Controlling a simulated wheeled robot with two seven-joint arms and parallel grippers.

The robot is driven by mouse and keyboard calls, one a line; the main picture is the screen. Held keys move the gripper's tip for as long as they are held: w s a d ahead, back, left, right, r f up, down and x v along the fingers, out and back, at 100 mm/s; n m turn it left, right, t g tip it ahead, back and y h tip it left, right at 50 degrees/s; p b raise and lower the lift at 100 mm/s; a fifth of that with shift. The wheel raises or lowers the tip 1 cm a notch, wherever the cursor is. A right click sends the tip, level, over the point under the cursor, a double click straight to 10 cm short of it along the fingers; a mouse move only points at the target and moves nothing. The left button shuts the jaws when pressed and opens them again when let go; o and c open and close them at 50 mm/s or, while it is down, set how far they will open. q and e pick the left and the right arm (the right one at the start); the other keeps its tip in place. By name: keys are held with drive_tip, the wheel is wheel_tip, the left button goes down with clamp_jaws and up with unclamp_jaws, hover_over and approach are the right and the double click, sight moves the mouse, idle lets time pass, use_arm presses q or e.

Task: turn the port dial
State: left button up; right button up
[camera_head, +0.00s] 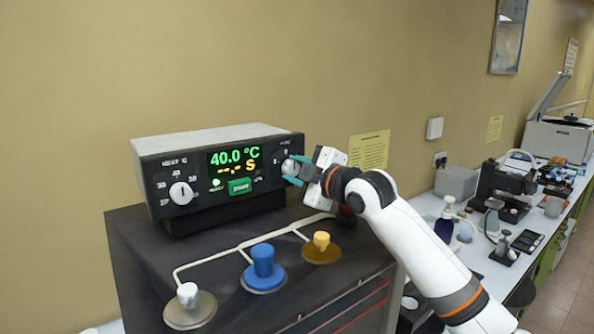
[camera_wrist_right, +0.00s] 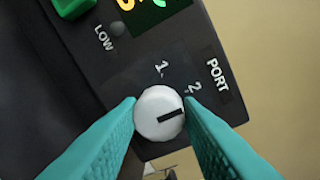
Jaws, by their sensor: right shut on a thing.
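The port dial (camera_wrist_right: 158,113) is a round white knob with a black pointer line, on the dark panel beside the printed word PORT and the marks 1 and 2. In the right wrist view its line points to the right, below the mark 2. In the head view the dial (camera_head: 290,167) sits at the right end of the control box (camera_head: 220,172). My right gripper (camera_head: 293,170) is shut on it, with a teal finger on each side; the fingers also show in the wrist view (camera_wrist_right: 160,112). My left gripper is not in view.
The box display reads 40.0 °C, above a green START button (camera_head: 239,186). Another white dial (camera_head: 181,193) is at the left. White (camera_head: 188,294), blue (camera_head: 263,261) and yellow (camera_head: 321,241) stoppers stand on the dark cabinet top in front. A bench with lab equipment is at the right.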

drive_tip(key=shift+f, duration=0.2)
idle(0.3)
drive_tip(key=o, duration=0.7)
drive_tip(key=shift+o, duration=1.3)
drive_tip(key=shift+s+r, duration=0.1)
drive_tip(key=shift+r, duration=0.05)
drive_tip(key=shift+s+d+b, duration=0.25)
drive_tip(key=shift+b, duration=0.05)
drive_tip(key=b+v, duration=0.5)
drive_tip(key=v, duration=0.6)
drive_tip(key=shift+s, duration=0.15)
